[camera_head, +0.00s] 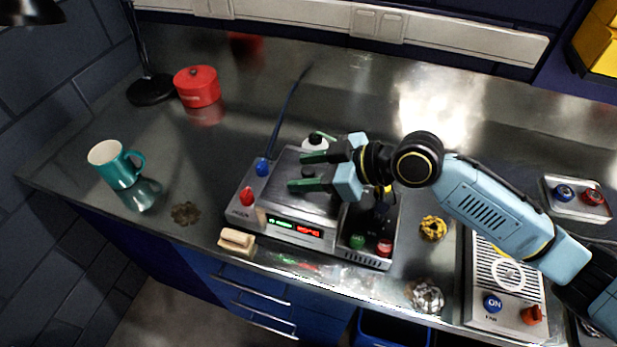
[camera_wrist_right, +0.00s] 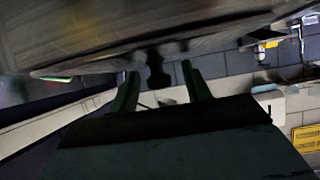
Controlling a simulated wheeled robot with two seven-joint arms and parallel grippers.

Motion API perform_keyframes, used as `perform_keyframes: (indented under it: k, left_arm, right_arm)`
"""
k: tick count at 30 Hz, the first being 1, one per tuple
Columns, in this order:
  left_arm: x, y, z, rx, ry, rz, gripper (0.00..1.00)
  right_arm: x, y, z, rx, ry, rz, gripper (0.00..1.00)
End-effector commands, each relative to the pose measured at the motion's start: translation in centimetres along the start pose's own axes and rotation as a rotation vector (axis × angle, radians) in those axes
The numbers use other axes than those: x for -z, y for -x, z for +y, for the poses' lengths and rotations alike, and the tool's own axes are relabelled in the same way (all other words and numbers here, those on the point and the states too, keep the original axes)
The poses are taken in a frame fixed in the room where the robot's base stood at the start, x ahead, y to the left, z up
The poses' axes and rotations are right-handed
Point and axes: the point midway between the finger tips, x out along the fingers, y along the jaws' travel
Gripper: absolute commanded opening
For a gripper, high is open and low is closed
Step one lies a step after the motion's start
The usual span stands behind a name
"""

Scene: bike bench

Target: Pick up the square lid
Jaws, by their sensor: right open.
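The square lid (camera_head: 287,197) is a flat grey metal plate with a small dark knob (camera_head: 308,172). It lies on the bench device (camera_head: 262,225) with the lit display. My right gripper (camera_head: 297,172) is open over the lid, with one green finger on each side of the knob. In the right wrist view, the knob (camera_wrist_right: 157,68) shows between the two fingertips (camera_wrist_right: 160,70), below the metal surface of the lid (camera_wrist_right: 150,35). A gap shows on both sides of the knob. My right gripper hides part of the lid. My left gripper is out of view.
A white bottle (camera_head: 314,143) with a black cap stands just behind the right gripper. A teal mug (camera_head: 117,165), a red pot (camera_head: 197,87) and a tan block (camera_head: 237,241) are on the steel bench. A fan unit (camera_head: 505,290) is at the right. The back middle is clear.

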Motion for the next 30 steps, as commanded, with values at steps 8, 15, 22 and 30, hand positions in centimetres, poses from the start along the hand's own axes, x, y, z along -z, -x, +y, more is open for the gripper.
perform_keyframes:
  k: [8,15,22,30]
  left_arm:
    - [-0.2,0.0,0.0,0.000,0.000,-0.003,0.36]
    - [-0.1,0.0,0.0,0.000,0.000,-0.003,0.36]
    - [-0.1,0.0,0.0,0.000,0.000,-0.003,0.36]
    - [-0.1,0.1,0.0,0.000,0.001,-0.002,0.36]
  right_arm:
    - [0.0,0.1,0.0,0.000,0.000,0.000,0.21]
    - [0.1,0.1,0.0,-0.001,0.000,0.001,0.00]
    - [0.5,0.3,0.1,-0.001,0.002,0.002,0.00]
    - [4.9,2.7,0.1,-0.002,0.006,0.004,0.00]
